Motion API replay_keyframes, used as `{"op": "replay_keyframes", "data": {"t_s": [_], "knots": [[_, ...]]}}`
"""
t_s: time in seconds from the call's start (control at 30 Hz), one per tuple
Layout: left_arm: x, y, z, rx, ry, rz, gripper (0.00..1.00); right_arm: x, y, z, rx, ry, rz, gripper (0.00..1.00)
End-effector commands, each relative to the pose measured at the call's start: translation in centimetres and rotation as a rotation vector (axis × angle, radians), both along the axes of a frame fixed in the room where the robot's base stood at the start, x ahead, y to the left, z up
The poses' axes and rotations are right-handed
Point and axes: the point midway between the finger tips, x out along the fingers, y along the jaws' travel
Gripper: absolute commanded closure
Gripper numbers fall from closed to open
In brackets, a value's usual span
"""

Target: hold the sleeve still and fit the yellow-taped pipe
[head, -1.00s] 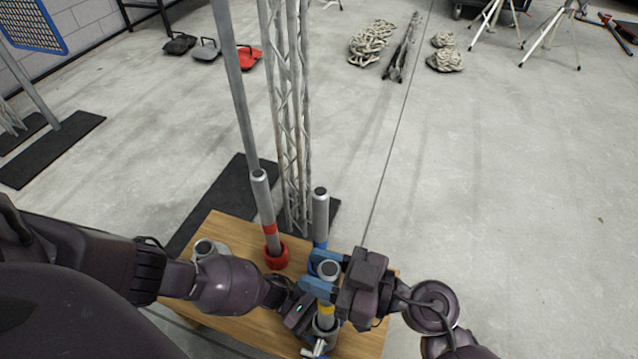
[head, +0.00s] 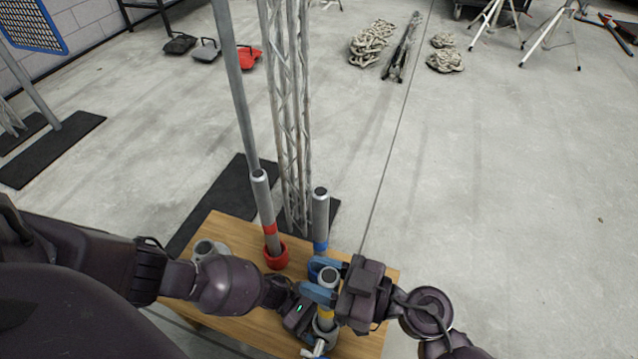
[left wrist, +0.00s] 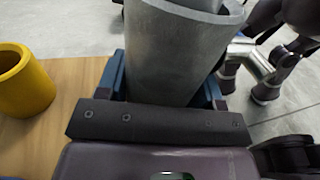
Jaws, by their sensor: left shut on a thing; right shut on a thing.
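The yellow-taped pipe (head: 326,314) is a grey tube, upright, its dark-capped top showing above my right gripper (head: 320,293). The right gripper's blue fingers are shut on it, just above the yellow tape. Below the tape is the grey sleeve (head: 323,331), partly hidden by my arms. My left gripper (head: 305,318) is shut on the sleeve. In the left wrist view the sleeve (left wrist: 172,62) stands between the left fingers (left wrist: 168,92), and the pipe's grey side (left wrist: 195,4) shows inside its mouth. How deep the pipe sits is hidden.
On the wooden table (head: 235,226), a red-taped pipe (head: 265,205) stands in a red collar and a blue-taped pipe (head: 320,218) stands behind my right gripper. A yellow collar (left wrist: 24,82) is left of the sleeve. A lattice truss (head: 290,120) rises behind the table.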

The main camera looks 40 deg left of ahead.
Motion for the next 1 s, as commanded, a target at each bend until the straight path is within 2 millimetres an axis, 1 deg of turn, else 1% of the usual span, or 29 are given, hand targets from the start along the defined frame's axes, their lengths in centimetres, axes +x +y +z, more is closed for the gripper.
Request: {"op": "replay_keyframes", "data": {"t_s": [0.7, 1.0], "knots": [[0.0, 0.0, 0.0, 0.001, 0.001, 0.000, 0.83, 0.0, 0.0, -2.2, 0.002, 0.002, 0.000, 1.00], [0.0, 0.0, 0.0, 0.001, 0.001, 0.000, 0.83, 0.0, 0.0, -2.8, 0.002, 0.001, 0.001, 1.00]]}}
